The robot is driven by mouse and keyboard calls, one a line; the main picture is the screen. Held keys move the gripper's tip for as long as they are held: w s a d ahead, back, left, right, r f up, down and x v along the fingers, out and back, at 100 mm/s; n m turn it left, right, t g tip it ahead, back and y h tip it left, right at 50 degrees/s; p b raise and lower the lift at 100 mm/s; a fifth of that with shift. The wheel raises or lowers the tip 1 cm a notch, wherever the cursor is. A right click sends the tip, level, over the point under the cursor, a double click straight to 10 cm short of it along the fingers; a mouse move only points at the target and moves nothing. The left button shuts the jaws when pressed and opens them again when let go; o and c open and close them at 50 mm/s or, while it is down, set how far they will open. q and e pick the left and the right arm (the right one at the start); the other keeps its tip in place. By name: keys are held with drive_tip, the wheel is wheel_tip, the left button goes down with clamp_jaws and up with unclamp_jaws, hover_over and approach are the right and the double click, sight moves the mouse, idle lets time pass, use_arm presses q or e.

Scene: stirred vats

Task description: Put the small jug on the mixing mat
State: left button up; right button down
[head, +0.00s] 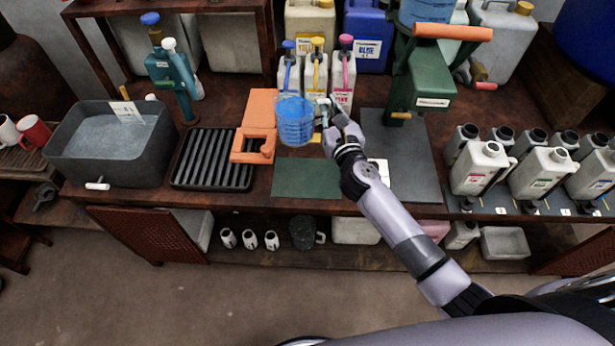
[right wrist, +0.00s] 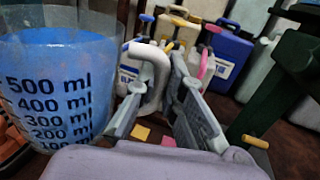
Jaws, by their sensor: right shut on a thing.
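The small jug (head: 294,122) is clear, with blue liquid and a measuring scale. It is upright, behind the green mat and in front of the pump bottles. I cannot tell whether its base touches the table. In the right wrist view the jug (right wrist: 60,85) fills the left side, its pale handle (right wrist: 157,68) between my fingers. My right gripper (head: 332,112) is shut on this handle, on the jug's right; it also shows in the right wrist view (right wrist: 160,105). A flat dark green mat (head: 307,178), likely the mixing mat, lies bare at the table's front. My left gripper is out of view.
An orange tool (head: 256,140) and a black rack (head: 213,160) lie left of the mat. A grey mat (head: 412,165) lies to its right, partly behind my arm. Pump bottles (head: 315,77) stand behind the jug. A green stirring stand (head: 425,80) rises at the right.

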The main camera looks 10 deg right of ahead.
drive_tip(key=shift+w+f, duration=0.1)
drive_tip(key=shift+w, duration=0.35)
wheel_tip(320, 180, down, 20)
drive_tip(key=b, duration=1.4)
drive_tip(key=shift+r+b, duration=0.2)
drive_tip(key=shift+b, duration=0.1)
drive_tip(key=shift+r, duration=0.1)
drive_tip(key=c, duration=1.7)
unclamp_jaws()
drive_tip(key=shift+f, duration=0.2)
drive_tip(key=shift+r, duration=0.1)
